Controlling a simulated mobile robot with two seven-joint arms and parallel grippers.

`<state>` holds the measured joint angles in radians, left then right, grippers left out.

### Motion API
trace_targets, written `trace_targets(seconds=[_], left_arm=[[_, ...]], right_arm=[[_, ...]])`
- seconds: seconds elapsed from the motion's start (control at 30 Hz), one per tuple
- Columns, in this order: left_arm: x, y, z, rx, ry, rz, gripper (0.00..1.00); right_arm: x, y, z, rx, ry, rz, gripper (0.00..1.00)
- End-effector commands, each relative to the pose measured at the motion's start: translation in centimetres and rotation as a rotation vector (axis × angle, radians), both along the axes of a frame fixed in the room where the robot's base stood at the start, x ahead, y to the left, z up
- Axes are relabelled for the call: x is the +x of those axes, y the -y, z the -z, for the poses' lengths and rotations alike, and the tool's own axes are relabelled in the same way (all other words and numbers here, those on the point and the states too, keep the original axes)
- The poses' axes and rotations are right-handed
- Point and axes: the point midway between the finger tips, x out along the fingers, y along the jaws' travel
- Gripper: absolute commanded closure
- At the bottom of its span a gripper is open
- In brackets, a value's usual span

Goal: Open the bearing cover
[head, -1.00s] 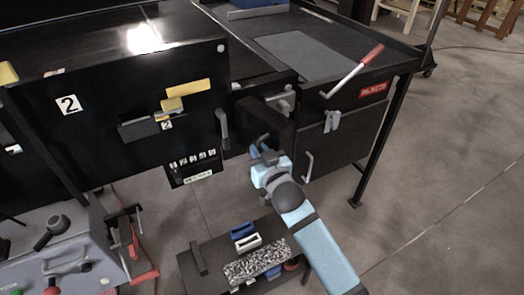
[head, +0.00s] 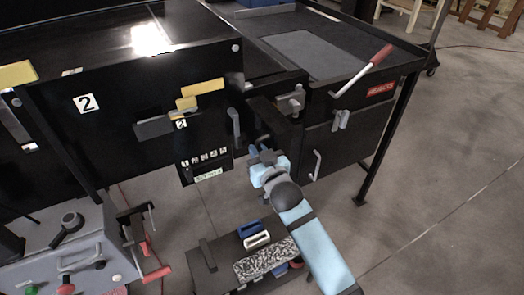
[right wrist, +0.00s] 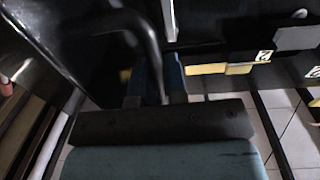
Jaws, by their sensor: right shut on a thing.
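The bearing cover (head: 272,119) appears to be the black piece between the number 2 panel and the right-hand box. It is dark against dark, so I cannot tell how far it stands open. My right gripper (head: 262,153) reaches up to it from below and is shut on its handle. In the right wrist view, the fingers (right wrist: 155,82) lie on both sides of a curved dark handle (right wrist: 148,42). My left gripper is not in view.
A black panel marked 2 (head: 140,85) with a grey lever (head: 234,127) stands just left of the gripper. A box with a red-handled lever (head: 363,68) is on the right. A low shelf (head: 205,262) holds blocks below. Floor is clear at right.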

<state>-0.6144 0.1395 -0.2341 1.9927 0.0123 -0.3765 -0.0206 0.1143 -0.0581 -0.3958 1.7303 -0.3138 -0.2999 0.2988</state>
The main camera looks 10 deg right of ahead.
Motion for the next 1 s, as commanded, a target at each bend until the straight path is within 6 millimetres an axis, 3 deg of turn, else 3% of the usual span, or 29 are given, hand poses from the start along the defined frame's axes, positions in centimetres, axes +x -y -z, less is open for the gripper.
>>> trace_targets(seconds=[0.37, 0.4, 1.0], left_arm=[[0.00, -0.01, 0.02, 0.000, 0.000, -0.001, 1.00], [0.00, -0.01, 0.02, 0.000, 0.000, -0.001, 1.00], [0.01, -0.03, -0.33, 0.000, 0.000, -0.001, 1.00]], right_arm=[[-0.01, -0.08, 0.04, -0.003, 0.000, -0.001, 1.00], [-0.01, -0.08, 0.05, -0.003, 0.000, -0.001, 0.79], [0.13, 0.20, -0.06, 0.000, -0.001, -0.001, 0.79]])
